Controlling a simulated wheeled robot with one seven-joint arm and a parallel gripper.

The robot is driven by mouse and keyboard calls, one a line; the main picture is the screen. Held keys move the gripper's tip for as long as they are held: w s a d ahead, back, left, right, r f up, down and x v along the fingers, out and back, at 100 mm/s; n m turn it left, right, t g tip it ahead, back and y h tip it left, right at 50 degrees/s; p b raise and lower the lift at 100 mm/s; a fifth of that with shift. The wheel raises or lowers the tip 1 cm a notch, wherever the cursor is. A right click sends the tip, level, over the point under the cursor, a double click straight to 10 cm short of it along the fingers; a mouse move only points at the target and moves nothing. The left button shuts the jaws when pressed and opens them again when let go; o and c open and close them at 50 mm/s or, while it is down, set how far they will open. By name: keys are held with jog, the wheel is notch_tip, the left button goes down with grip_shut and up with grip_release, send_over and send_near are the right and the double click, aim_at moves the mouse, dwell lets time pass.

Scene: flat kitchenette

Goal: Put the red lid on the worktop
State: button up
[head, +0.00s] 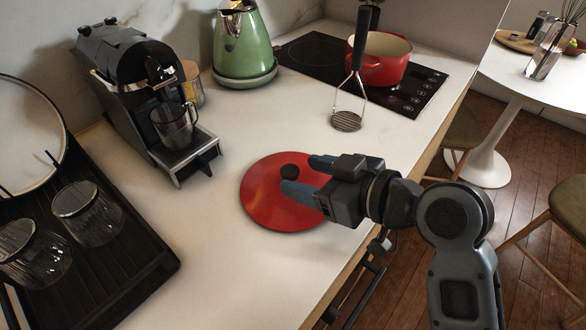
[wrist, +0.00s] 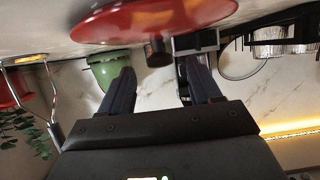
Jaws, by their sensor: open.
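The red lid (head: 262,205) lies flat on the white worktop (head: 225,125), knob up, near its front edge. Its dark knob (head: 290,172) stands at the middle of the lid. My gripper (head: 299,175) is open and reaches in from the right, low over the lid, its two fingers pointing at the knob. In the wrist view, which appears upside down, the lid (wrist: 200,15) is at the top and the knob (wrist: 158,52) shows in the gap between the open fingertips. The fingers do not appear to touch the knob.
A red pot (head: 375,68) without a lid stands on the black hob (head: 318,55), with a masher (head: 348,120) near it. A green kettle (head: 243,50), a coffee machine (head: 150,100) and a black tray with glasses (head: 125,255) are behind and left. Worktop around the lid is clear.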

jog(key=v, duration=0.8)
jog(key=shift+r, duration=0.2)
